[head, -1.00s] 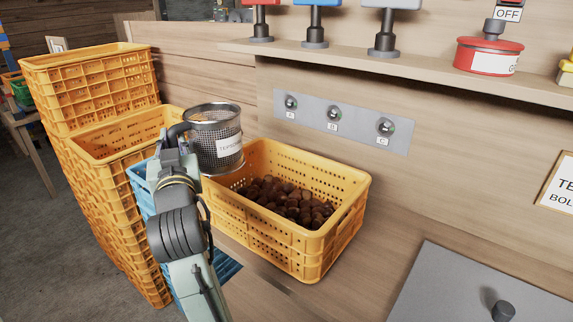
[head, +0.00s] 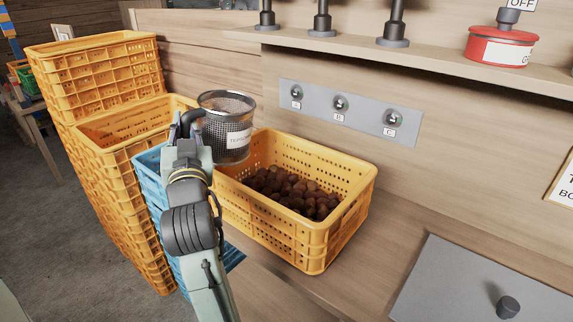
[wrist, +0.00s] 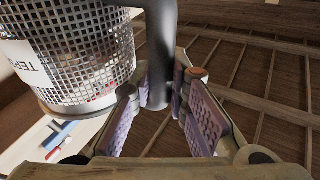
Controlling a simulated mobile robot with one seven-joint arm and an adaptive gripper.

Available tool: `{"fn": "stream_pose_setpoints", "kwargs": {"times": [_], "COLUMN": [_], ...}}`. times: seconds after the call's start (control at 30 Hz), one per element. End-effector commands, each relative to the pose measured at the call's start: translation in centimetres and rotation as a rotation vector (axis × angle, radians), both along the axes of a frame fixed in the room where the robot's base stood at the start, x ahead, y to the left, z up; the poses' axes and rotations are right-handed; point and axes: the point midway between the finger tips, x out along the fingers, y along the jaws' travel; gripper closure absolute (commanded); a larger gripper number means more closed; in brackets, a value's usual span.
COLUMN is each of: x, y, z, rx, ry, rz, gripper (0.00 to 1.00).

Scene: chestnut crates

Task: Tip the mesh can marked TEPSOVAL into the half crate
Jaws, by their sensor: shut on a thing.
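The mesh can (head: 222,135) is a dark wire cylinder with a white label; only the start of its lettering reads, and it also shows in the wrist view (wrist: 95,60). It is upright in the head view, left of the half crate and overlapping its left end. My gripper (head: 180,128) is shut on the can's dark side handle; in the wrist view the pads (wrist: 165,112) sit either side of the black handle bar (wrist: 160,50). The half crate (head: 285,245) is a yellow perforated crate on the bench with brown chestnuts (head: 292,192) inside.
Tall stacks of yellow crates (head: 95,60) stand at the left, with a blue crate (head: 150,165) behind my arm. A shelf edge and a switch panel (head: 350,113) are behind the half crate. A grey plate with a knob (head: 470,285) lies front right.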

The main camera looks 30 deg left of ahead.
Motion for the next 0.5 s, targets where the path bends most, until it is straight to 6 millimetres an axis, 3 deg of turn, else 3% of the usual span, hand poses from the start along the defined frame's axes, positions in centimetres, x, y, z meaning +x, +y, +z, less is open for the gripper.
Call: {"fn": "stream_pose_setpoints", "kwargs": {"times": [0.5], "x": [0.8], "y": [-2.4], "z": [1.8], "rx": [0.246], "ry": [0.088], "rz": [0.002], "gripper": [1.00]}}
